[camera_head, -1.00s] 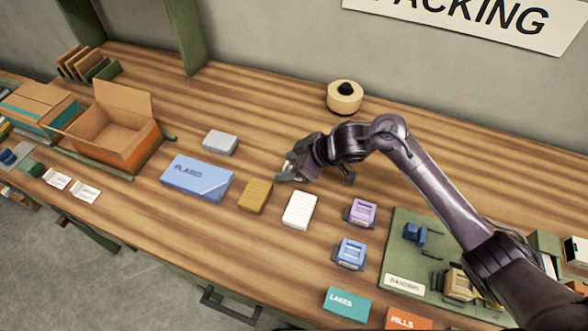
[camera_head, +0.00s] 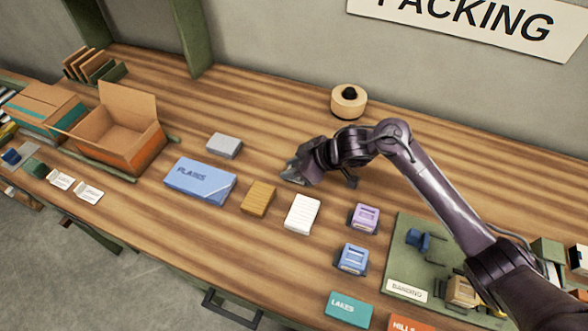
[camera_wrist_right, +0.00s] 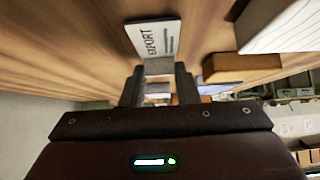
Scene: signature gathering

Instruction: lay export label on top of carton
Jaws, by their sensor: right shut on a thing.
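The export label is a white card with the word EXPORT (camera_wrist_right: 152,42). It sits at the fingertips of my right gripper (camera_wrist_right: 160,76) in the right wrist view, and the fingers are shut on it. In the head view the right gripper (camera_head: 293,177) is low over the middle of the bench, behind the white pad, and the label cannot be made out there. An open orange-brown carton (camera_head: 151,146) stands at the left with its flaps up. A closed carton (camera_head: 38,99) with a teal band is farther left. My left gripper is not in view.
A blue box (camera_head: 199,181), a grey block (camera_head: 224,145), a brown block (camera_head: 258,198) and a white pad (camera_head: 302,213) lie left of and in front of the gripper. A tape roll (camera_head: 348,101) stands behind. The bench between carton and tape roll is mostly clear.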

